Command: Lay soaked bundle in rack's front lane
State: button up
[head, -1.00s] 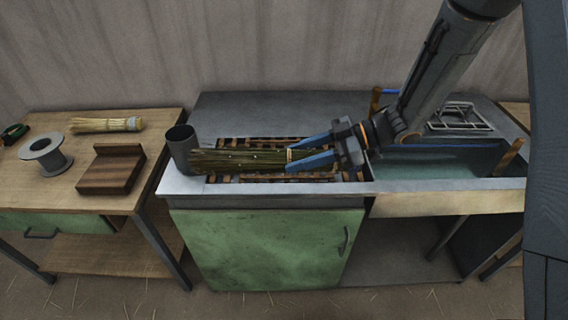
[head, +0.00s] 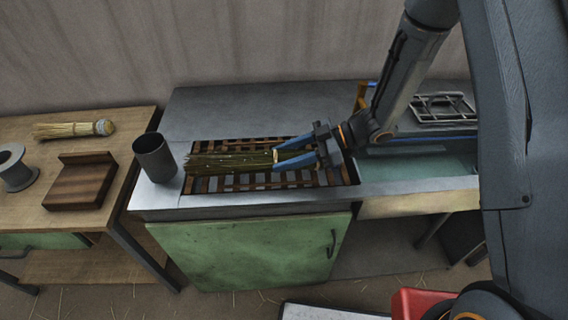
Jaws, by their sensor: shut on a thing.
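The soaked bundle (head: 228,162) is a dark green-brown sheaf of stalks with a pale band near its right end. My gripper (head: 276,161) has its blue fingers shut on that right end. The bundle lies level, pointing left, over the left part of the brown slatted rack (head: 310,178) set in the grey counter. Rack slats show both behind and in front of the bundle. I cannot tell whether the bundle touches the slats or hangs just above them.
A dark metal cup (head: 154,158) stands just left of the bundle's tip. A water basin (head: 420,170) is to the right, with a burner grate (head: 443,108) behind it. A dry bundle (head: 73,129), wooden block (head: 82,181) and spool (head: 14,168) sit on the left table.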

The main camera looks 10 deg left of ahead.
jog(key=shift+f+p, duration=0.35)
jog(key=shift+f, duration=1.3)
jog(key=shift+f, duration=0.15)
jog(key=o, duration=1.2)
jog(key=shift+d+r, duration=0.15)
jog(key=shift+r, duration=0.1)
jog(key=b+v, duration=0.3)
jog(key=v, duration=0.7)
jog(key=shift+w+d+b, duration=0.1)
jog(key=shift+d+b, duration=0.1)
jog(key=shift+b, duration=0.1)
jog(key=shift+w+d+r, duration=0.1)
jog(key=shift+d+r, duration=0.2)
jog(key=shift+d, duration=0.3)
